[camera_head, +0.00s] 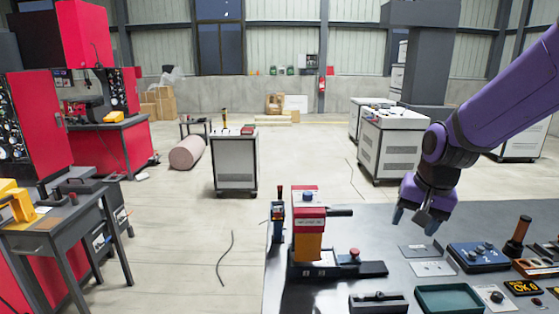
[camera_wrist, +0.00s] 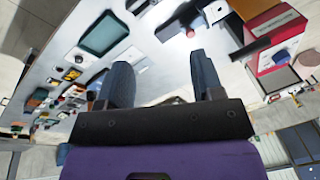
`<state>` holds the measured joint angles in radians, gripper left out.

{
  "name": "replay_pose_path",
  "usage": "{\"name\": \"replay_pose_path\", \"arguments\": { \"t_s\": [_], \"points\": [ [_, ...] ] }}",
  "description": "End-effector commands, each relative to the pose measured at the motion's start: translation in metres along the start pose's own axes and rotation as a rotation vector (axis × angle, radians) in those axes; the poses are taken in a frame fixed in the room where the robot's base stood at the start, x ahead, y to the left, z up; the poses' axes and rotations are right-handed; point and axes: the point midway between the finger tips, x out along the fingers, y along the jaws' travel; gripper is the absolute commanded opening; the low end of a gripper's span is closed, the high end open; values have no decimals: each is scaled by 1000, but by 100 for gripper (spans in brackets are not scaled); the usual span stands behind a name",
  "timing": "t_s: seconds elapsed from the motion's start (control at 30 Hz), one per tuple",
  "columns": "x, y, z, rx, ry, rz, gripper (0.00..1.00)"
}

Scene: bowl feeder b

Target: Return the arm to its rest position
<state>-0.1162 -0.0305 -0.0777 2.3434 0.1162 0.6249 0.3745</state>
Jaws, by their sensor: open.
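My gripper (camera_head: 417,218) hangs at the end of my purple arm above the dark workbench (camera_head: 370,225), on the right of the head view. Its two blue-grey fingers point down and stand apart. In the wrist view my gripper (camera_wrist: 163,75) also shows open, with nothing between the fingers. The fingers look clear of the bench things. My arm reaches in from the upper right of the head view.
A red and orange press (camera_head: 308,225) stands left of my gripper. A green tray (camera_head: 455,299), a blue box with knobs (camera_head: 478,257) and flat plates (camera_head: 432,269) lie on the bench below. White cabinets (camera_head: 392,143) stand behind. Open floor lies left of the bench.

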Motion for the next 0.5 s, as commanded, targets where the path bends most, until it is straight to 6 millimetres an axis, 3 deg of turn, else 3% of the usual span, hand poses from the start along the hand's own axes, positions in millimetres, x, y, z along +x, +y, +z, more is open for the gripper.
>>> {"name": "replay_pose_path", "arguments": {
  "t_s": [0.03, 0.2, 0.5],
  "points": [
    [-17, 4, 7, -26, 19, -10, 61],
    [-61, 18, 31, -117, 70, -26, 61],
    [-121, 48, 84, -277, 166, -25, 61]
  ]
}}
